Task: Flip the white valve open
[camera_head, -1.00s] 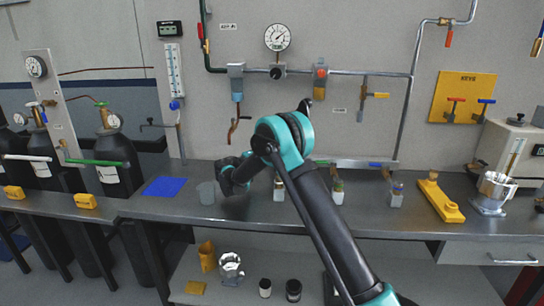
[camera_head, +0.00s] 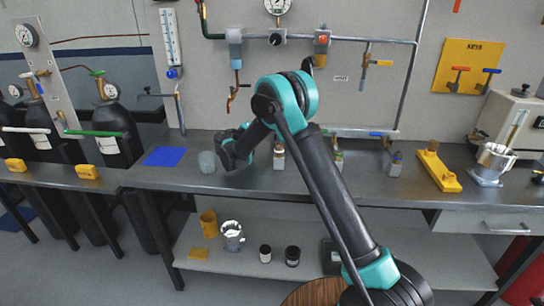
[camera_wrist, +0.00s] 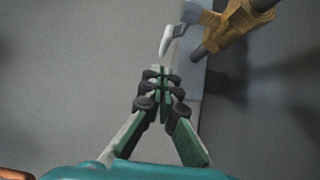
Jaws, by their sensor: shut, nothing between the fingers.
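In the wrist view, a short white lever (camera_wrist: 170,40) sticks out from a grey fitting, beside a brass-coloured valve body (camera_wrist: 240,22). My gripper (camera_wrist: 163,72) is shut and empty, with its fingertips just below the white lever in the picture. I cannot tell whether they touch. In the head view, my wrist (camera_head: 232,150) is low over the bench's back half, right of a clear beaker; the fingertips do not show clearly. The white lever cannot be made out there; my arm covers part of the back pipe.
The bench (camera_head: 200,183) carries the beaker (camera_head: 207,162), a blue mat (camera_head: 165,156), small jars and a yellow bar (camera_head: 438,171). A pipe with a blue handle (camera_head: 378,134) runs along the back. Gas cylinders (camera_head: 118,135) stand left. A white bar (camera_head: 25,130) crosses there.

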